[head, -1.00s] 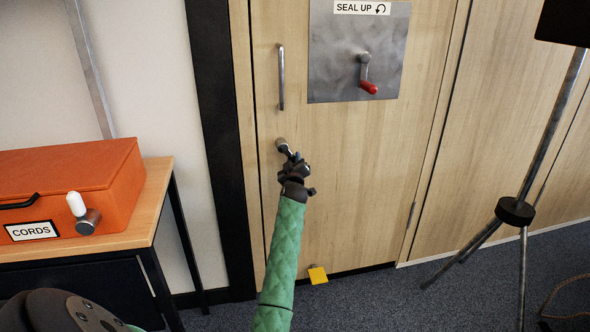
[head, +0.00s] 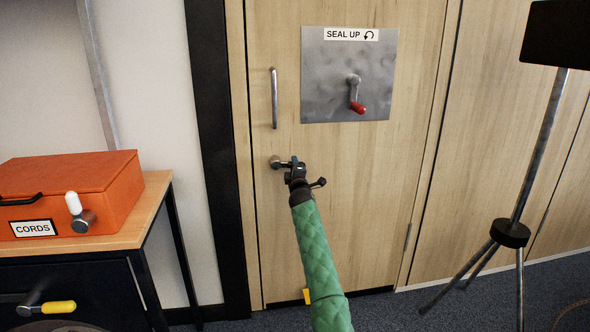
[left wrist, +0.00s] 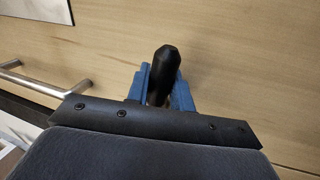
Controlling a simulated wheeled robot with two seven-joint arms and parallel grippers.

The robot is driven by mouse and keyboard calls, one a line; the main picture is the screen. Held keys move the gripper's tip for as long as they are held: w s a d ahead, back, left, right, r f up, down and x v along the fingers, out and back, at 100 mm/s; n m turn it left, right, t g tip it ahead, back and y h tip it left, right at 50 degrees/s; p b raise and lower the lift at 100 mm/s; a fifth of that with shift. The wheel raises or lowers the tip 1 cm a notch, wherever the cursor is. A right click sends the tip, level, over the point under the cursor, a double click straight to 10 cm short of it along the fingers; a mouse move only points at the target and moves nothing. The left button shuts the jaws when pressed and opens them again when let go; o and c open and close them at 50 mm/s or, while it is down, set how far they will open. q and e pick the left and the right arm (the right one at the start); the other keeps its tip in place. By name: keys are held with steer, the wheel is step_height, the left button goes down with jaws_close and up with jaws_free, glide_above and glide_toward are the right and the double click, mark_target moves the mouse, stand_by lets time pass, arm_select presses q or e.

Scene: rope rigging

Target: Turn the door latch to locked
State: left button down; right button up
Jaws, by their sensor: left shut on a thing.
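The door latch (head: 276,161) is a small round metal hub with a short lever, low on the wooden door (head: 380,190) near its left edge. The lever points to the right, roughly level. My left gripper (head: 295,168) is shut on the lever's end and partly hides it. In the left wrist view the black latch grip (left wrist: 163,72) stands between the blue fingers of my left gripper (left wrist: 160,84). No lock marking is readable near the latch. My right gripper is not in view.
A vertical door handle (head: 274,98) is above the latch. A metal plate (head: 325,90) labelled SEAL UP carries a red-handled crank (head: 356,100). An orange CORDS box (head: 105,180) stands on a table at left. A tripod stand (head: 511,234) is at right.

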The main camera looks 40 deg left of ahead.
arm_select(q)
steer(key=shift+r+n, duration=0.3)
steer(key=shift+n, duration=0.4)
steer(key=shift+g, duration=0.3)
steer(key=shift+r, duration=0.1)
steer(key=c, duration=1.3)
jaws_free()
steer(key=shift+s+d+f, duration=0.25)
steer(key=shift+s+d, duration=0.05)
steer(key=shift+d, duration=0.1)
steer(key=v, duration=0.6)
steer(key=shift+s+d+f, duration=0.15)
steer(key=shift+s+d, duration=0.05)
steer(key=shift+d, duration=0.05)
